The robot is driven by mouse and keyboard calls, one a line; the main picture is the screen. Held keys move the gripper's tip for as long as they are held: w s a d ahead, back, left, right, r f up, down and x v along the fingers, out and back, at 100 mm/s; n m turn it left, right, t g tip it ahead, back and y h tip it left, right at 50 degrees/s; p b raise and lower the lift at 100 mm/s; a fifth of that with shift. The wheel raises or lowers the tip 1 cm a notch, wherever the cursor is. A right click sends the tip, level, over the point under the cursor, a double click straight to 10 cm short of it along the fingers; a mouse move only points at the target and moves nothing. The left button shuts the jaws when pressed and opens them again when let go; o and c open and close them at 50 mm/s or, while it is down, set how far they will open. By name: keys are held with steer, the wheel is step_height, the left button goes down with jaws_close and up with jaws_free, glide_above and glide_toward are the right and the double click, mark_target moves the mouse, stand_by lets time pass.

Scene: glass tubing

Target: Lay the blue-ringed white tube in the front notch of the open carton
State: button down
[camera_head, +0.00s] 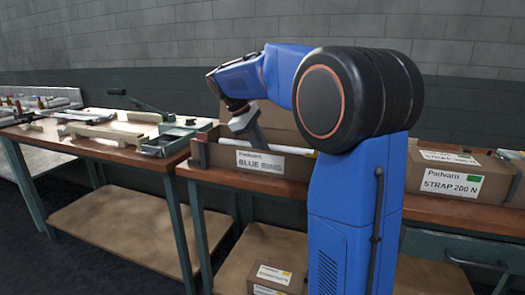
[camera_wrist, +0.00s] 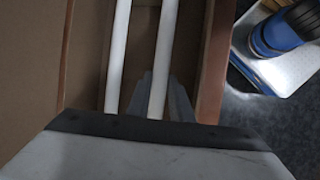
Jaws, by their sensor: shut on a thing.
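The open carton (camera_head: 275,163) stands on the table with its "BLUE RING" label facing me. My gripper (camera_head: 240,122) points down into it from above. In the wrist view my gripper (camera_wrist: 161,90) is shut on a white tube (camera_wrist: 164,40), with a finger on each side. A second white tube (camera_wrist: 119,50) runs beside it to the left, apart from it. In the head view a length of white tube (camera_head: 290,149) shows along the carton's top behind the front wall. No blue ring shows on either tube. The notches cannot be made out, so I cannot tell whether the held tube rests in one.
A "STRAP 200 N" carton (camera_head: 450,182) stands to the right. A grey-green tray (camera_head: 165,146) is left of the open carton. The left bench (camera_head: 75,147) holds several tubes and fixtures. A small carton (camera_head: 270,275) sits on the lower shelf.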

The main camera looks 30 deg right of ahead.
steer(key=shift+f, duration=0.3)
steer(key=c, duration=1.6)
jaws_free()
steer(key=v, duration=1.2)
steer(key=shift+r, duration=0.2)
steer(key=s+a+f+m+t+y, duration=0.1)
steer(key=s+a+f+m+t, duration=0.1)
steer(key=s+f, duration=0.6)
steer(key=s+a+f+m+t+y, duration=0.2)
steer(key=s+a+f, duration=0.3)
steer(key=s+f, duration=0.4)
steer(key=s+a+f+m+t+y, duration=0.2)
steer(key=s+f, duration=0.7)
steer(key=s, duration=0.6)
steer(key=shift+a+f+m+t, duration=0.1)
steer(key=shift+a+m+t, duration=0.2)
steer(key=shift+a+m, duration=0.35)
